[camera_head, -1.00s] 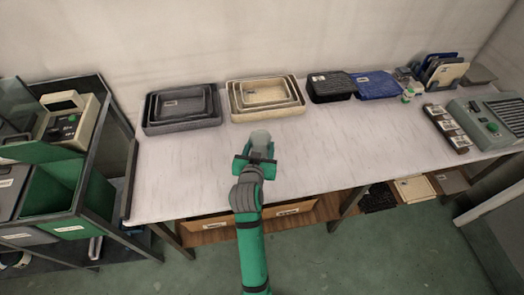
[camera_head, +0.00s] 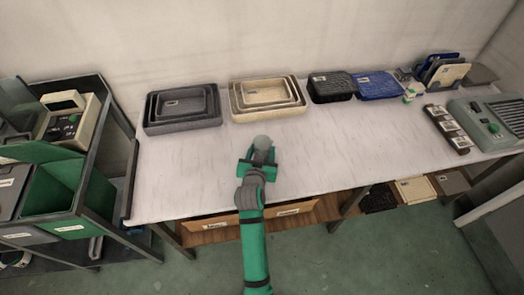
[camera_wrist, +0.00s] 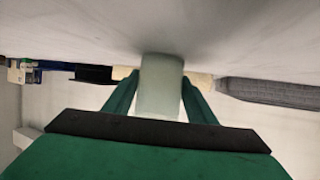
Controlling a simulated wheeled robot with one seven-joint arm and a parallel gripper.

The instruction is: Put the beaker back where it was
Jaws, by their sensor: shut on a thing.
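The beaker (camera_wrist: 160,85) is a pale, cloudy cylinder between the two green fingers of my gripper (camera_wrist: 160,92) in the wrist view. The fingers touch it on both sides. In the head view the beaker (camera_head: 262,142) shows as a small grey shape at the tip of my gripper (camera_head: 260,160), over the front middle part of the white table (camera_head: 330,150). I cannot tell whether its base touches the table. Part of the beaker is hidden by my gripper.
Nested grey trays (camera_head: 182,120) and nested cream trays (camera_head: 267,112) stand along the back. A black tray (camera_head: 330,87) and a blue tray (camera_head: 377,86) are right of them. A small white-green bottle (camera_head: 409,95) stands farther right. The table's middle is mostly clear.

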